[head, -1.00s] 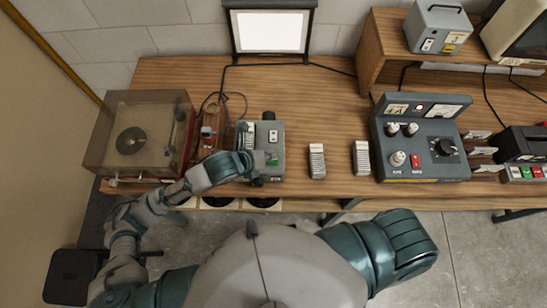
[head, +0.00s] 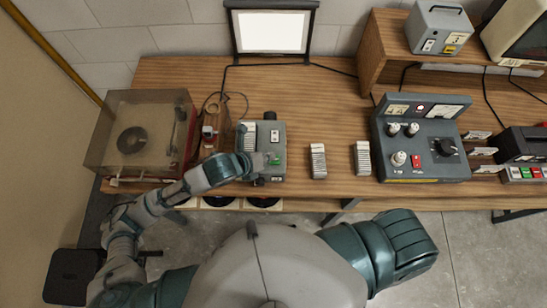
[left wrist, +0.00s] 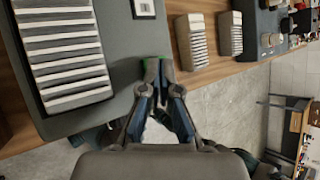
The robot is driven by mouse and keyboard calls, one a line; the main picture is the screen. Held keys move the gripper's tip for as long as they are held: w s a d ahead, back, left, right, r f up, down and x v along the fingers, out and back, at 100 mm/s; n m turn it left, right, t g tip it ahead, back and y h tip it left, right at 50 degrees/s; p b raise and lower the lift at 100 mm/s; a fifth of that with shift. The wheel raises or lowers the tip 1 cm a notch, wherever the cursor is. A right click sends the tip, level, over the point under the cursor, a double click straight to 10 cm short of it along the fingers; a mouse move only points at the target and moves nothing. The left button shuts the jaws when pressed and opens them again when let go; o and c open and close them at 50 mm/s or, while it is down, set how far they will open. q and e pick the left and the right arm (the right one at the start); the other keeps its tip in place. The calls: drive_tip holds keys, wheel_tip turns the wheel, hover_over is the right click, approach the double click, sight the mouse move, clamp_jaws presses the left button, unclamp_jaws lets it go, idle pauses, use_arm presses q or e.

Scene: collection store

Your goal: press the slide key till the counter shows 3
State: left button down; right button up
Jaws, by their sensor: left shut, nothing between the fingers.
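The grey slide projector (head: 263,178) stands near the front edge of the wooden bench, with a ribbed slide tray (head: 250,137) on its left side. Its green slide key (head: 275,161) shows beside my left gripper (head: 267,160). In the left wrist view the shut, empty fingertips (left wrist: 158,66) lie over the green key (left wrist: 151,62), hiding most of it; I cannot tell whether they touch it. A small white counter window (left wrist: 145,8) is at that view's top edge, and also shows in the head view (head: 275,135); its digit is too small to read. My right gripper is out of view.
Two ribbed slide trays (head: 318,161) (head: 362,158) lie right of the projector. A grey control box (head: 422,165) stands farther right, a record player (head: 140,135) at the left. A lit screen (head: 270,31) stands behind. The bench between projector and screen is mostly clear.

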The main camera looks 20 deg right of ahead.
use_arm(q)
drive_tip(key=shift+a, duration=0.15)
drive_tip(key=shift+d, duration=0.5)
drive_tip(key=shift+d+f, duration=0.2)
drive_tip(key=shift+a, duration=0.15)
drive_tip(key=shift+a+f, duration=0.2)
drive_tip(key=shift+a, duration=0.15)
drive_tip(key=shift+d+f, duration=0.1)
drive_tip(key=shift+d, duration=0.2)
drive_tip(key=shift+r, duration=0.2)
drive_tip(key=shift+d+r+p, duration=0.3)
drive_tip(key=shift+r+p, duration=0.4)
drive_tip(key=shift+p, duration=0.15)
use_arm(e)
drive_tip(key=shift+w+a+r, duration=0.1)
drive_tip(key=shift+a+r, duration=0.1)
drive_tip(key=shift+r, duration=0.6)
